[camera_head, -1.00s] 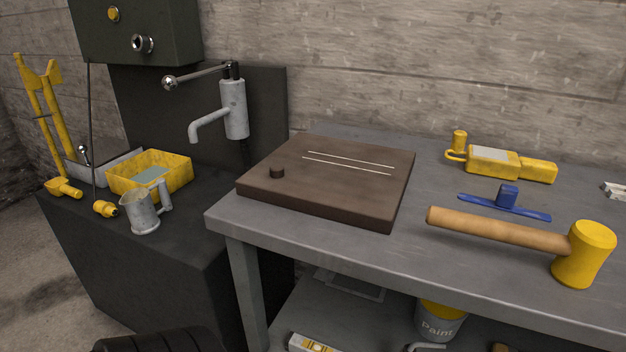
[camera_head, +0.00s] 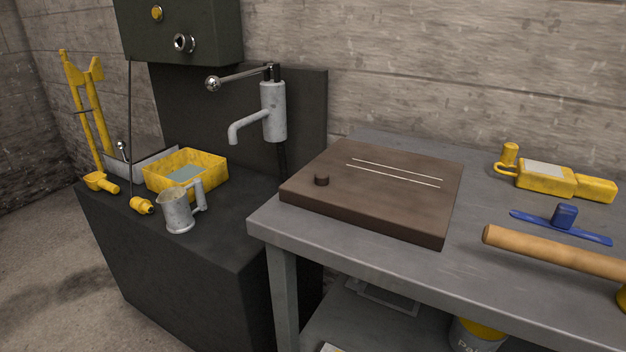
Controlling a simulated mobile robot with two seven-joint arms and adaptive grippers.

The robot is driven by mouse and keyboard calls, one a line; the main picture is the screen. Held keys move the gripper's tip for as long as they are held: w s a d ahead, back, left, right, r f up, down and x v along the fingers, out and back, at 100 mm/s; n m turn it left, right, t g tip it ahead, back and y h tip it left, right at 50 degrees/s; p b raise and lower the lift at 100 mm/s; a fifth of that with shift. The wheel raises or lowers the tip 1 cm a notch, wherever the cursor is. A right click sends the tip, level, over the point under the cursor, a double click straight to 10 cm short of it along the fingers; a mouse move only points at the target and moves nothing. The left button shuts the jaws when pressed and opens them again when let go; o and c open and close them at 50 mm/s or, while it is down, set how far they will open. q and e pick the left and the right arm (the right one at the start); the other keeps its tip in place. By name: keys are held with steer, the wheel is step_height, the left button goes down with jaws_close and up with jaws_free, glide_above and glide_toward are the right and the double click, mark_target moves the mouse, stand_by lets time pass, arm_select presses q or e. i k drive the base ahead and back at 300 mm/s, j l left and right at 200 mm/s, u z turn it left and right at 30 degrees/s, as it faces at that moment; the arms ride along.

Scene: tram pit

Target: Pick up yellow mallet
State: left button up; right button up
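The yellow mallet lies on the grey workbench at the right edge of the head view. Its tan wooden handle (camera_head: 550,252) points left along the bench's front part. Only a sliver of its yellow head (camera_head: 622,299) shows; the rest is cut off by the picture's edge. Neither of my grippers is in view.
The grey bench (camera_head: 390,265) also bears a brown board (camera_head: 390,200), a blue tool (camera_head: 563,217) behind the mallet handle and a yellow device (camera_head: 545,178). Left stands a dark sink cabinet (camera_head: 190,265) with a metal jug (camera_head: 176,211) and yellow tray (camera_head: 186,178). A paint can (camera_head: 475,338) is below.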

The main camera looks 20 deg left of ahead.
mark_target(609, 268)
steer(key=u, duration=0.45)
steer(key=z, duration=1.35)
